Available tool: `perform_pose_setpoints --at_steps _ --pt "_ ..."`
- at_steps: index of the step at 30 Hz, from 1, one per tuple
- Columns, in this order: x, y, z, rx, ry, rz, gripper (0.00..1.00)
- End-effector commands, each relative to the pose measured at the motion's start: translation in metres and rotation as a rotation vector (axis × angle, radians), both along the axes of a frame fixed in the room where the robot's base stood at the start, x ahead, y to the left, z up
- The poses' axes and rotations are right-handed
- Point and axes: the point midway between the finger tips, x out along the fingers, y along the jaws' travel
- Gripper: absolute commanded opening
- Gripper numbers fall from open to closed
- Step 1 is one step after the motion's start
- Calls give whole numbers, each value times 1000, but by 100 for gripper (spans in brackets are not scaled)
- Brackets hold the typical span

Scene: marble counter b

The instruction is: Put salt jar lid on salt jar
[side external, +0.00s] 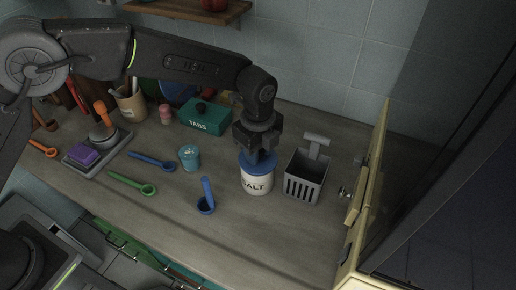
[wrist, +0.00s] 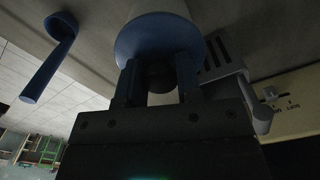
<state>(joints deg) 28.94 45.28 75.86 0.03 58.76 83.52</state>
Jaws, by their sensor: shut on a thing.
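The salt jar (side external: 257,184) is a white jar with dark "SALT" lettering, standing upright on the counter. The blue salt jar lid (side external: 246,163) is at the jar's top, directly under my gripper (side external: 259,155). The lid also shows as a blue disc in the wrist view (wrist: 150,31), just beyond my fingers (wrist: 159,85). My gripper points down and is shut on the lid, apparently by a knob between the fingers. The lid looks on or very close to the rim; I cannot tell whether it is fully seated.
A grey slotted basket (side external: 303,180) stands close to the jar's right. A blue scoop (side external: 206,199) lies to its left, with a light-blue cup (side external: 190,157) behind. A green TABS box (side external: 206,118) stands at the back. The counter in front of the jar is clear.

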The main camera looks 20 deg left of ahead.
Motion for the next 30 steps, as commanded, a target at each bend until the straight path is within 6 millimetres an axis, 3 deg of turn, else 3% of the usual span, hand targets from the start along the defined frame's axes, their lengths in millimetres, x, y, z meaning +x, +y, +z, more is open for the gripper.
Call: perform_pose_setpoints --at_steps 11,12,19,30 --pt "0 0 -11 0 1 0 9" --pt "0 0 -11 0 1 0 35" --pt "0 0 -11 0 1 0 57" --pt "0 0 -2 0 -1 0 58"
